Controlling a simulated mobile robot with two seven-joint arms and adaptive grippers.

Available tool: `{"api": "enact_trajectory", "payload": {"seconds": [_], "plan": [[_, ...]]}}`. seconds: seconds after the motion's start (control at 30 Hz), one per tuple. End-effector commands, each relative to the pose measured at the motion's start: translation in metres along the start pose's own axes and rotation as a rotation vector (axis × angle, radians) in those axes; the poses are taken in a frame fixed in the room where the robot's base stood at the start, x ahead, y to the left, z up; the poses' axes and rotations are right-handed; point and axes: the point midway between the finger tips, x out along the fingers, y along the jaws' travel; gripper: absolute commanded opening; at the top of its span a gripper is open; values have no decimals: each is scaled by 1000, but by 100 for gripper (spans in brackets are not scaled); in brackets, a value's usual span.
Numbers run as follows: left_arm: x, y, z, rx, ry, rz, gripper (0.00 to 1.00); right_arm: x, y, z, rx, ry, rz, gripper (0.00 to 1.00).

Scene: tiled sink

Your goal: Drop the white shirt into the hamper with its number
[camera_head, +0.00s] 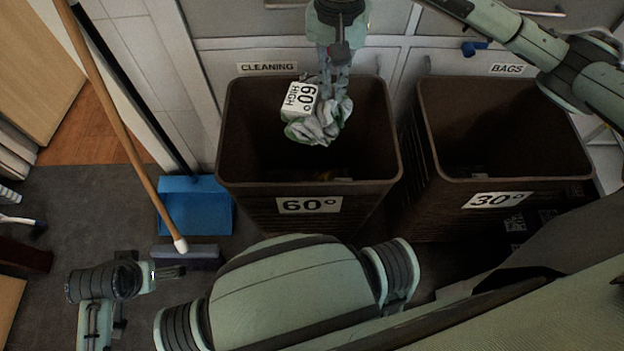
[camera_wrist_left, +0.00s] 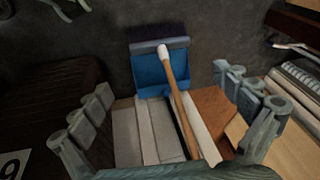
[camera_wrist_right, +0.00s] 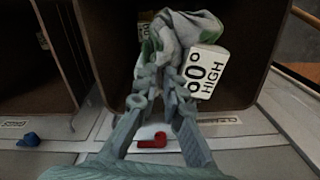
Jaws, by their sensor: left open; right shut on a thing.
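The white shirt (camera_head: 318,125) is a crumpled white cloth with green patches and a tag reading 60° HIGH. My right gripper (camera_head: 330,88) is shut on it and holds it over the opening of the 60° hamper (camera_head: 308,205). The right wrist view also shows the shirt (camera_wrist_right: 180,32) between the fingertips (camera_wrist_right: 168,75), with the tag hanging at its side. The 30° hamper (camera_head: 497,200) stands to the right. My left gripper (camera_head: 172,272) is open and empty at the lower left; the left wrist view shows its spread fingers (camera_wrist_left: 168,120).
A blue dustpan (camera_head: 194,205) and a wooden-handled broom (camera_head: 125,140) stand left of the 60° hamper. Drawers labelled CLEANING (camera_head: 267,68) and BAGS (camera_head: 506,69) are behind the hampers. Grey floor (camera_head: 80,215) lies open at the left.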

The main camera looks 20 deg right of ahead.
Motion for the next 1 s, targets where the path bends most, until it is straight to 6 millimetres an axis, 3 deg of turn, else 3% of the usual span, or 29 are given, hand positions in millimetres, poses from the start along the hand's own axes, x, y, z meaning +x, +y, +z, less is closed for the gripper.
{"api": "enact_trajectory", "payload": {"seconds": [0.3,0.73,0.77,0.9,1.0], "plan": [[-31,-5,-4,-2,18,-18,100,37,0,0,0,0,-1,0],[-40,-7,-4,-4,20,-23,100,43,0,0,0,1,-1,0],[-40,-7,-4,-4,20,-23,100,43,0,0,0,1,-1,11],[-40,-7,-4,-4,20,-23,100,43,0,0,0,1,-1,28],[-40,-7,-4,-4,20,-23,100,43,0,0,0,0,-1,33]]}}
